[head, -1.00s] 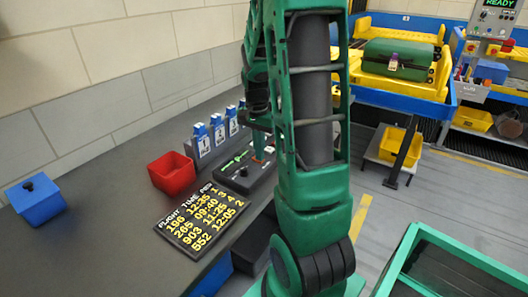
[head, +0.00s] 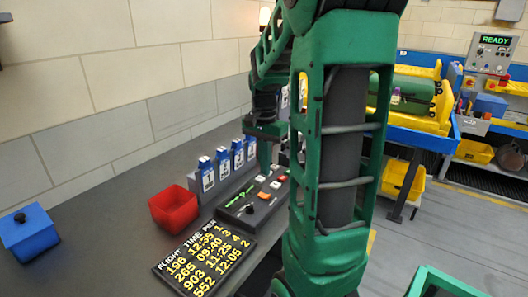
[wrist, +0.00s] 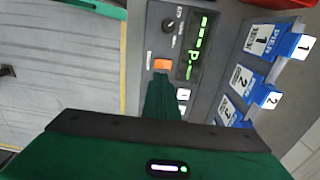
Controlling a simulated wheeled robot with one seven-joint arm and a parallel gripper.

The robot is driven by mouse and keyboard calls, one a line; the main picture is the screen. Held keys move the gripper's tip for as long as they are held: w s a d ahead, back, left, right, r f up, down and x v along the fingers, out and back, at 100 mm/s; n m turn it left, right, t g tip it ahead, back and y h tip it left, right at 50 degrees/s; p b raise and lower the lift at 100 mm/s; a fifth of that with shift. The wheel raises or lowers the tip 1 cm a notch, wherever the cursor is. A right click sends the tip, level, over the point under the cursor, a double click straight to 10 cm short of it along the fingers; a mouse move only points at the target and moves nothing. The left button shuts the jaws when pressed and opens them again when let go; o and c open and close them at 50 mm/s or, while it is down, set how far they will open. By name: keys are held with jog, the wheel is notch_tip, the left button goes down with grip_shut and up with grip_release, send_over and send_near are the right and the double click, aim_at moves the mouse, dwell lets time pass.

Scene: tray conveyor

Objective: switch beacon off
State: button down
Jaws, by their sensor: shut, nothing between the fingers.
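A dark control panel (head: 243,210) lies on the bench, with a green display, a black rotary knob (head: 249,210) and several small buttons. In the wrist view the knob (wrist: 168,25) has small lettering too blurred to read, and an orange button (wrist: 162,64) sits below it. My gripper (wrist: 163,78) is shut and empty, its fingertips over the panel just short of the orange button; I cannot tell whether they touch. In the head view my gripper (head: 264,160) reaches down at the panel's far end.
Blue numbered card holders (head: 222,163) stand behind the panel. A red bin (head: 173,207), a flight board (head: 203,262) and a blue box (head: 29,232) are on the bench. At the right are a conveyor with a green suitcase (head: 412,90) and a READY display (head: 494,40).

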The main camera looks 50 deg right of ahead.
notch_tip(320, 180, up, 6)
send_over(266, 195)
jog(key=shift+s+f, duration=0.15)
jog(key=shift+f, duration=0.05)
jog(key=w+g, duration=0.1)
jog(key=w, duration=0.2)
jog(key=shift+a, duration=0.15)
dwell(0.4)
jog(key=f, duration=0.4)
jog(key=s+f, duration=0.1)
jog(key=f, duration=0.4)
jog(key=s+f, duration=0.1)
jog(key=f, duration=0.3)
jog(key=shift+d+f, duration=0.2)
jog(key=shift+f, duration=0.2)
jog(key=shift+s, duration=0.1)
